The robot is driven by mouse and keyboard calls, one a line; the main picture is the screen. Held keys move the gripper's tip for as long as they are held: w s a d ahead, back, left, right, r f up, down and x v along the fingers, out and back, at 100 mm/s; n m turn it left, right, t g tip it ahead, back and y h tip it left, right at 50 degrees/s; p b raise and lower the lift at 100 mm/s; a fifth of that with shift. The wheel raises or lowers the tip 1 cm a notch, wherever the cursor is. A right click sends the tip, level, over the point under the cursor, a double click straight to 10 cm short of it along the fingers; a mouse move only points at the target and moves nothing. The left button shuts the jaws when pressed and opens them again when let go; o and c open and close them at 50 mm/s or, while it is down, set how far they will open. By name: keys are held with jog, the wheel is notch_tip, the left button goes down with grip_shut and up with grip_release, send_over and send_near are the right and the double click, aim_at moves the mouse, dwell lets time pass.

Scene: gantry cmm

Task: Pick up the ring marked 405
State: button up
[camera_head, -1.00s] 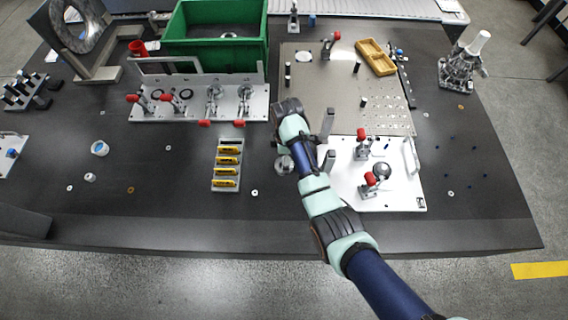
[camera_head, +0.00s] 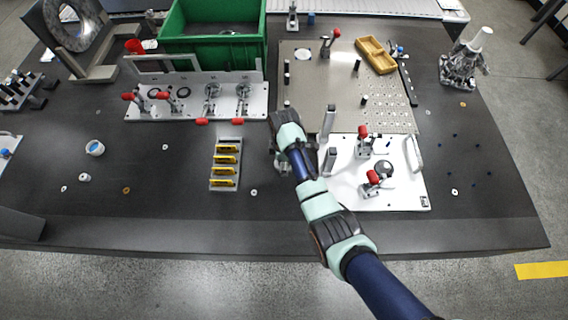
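A white fixture (camera_head: 205,108) with a raised back panel stands left of centre. Two dark rings, the left (camera_head: 154,94) and the right (camera_head: 183,92), show on its panel, with metal clamps to their right. Small marks above them are too small to read, so I cannot tell which ring is marked 405. Another ring, pale with a blue inside (camera_head: 95,148), lies on the dark table at the left. My gripper (camera_head: 282,168) is mostly hidden by my forearm, low over the table right of the yellow-part rack. I cannot see its fingers or anything in them.
A grey rack with yellow parts (camera_head: 226,164) stands left of my gripper. A white plate with red-handled clamps (camera_head: 405,190) lies close on its right. A green bin (camera_head: 213,50) stands behind the fixture. Small washers dot the left table, which has free room.

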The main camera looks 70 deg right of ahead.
jog(key=shift+r, duration=0.1)
notch_tip(320, 180, up, 20)
jog(key=p, duration=0.9)
jog(key=shift+p, duration=0.35)
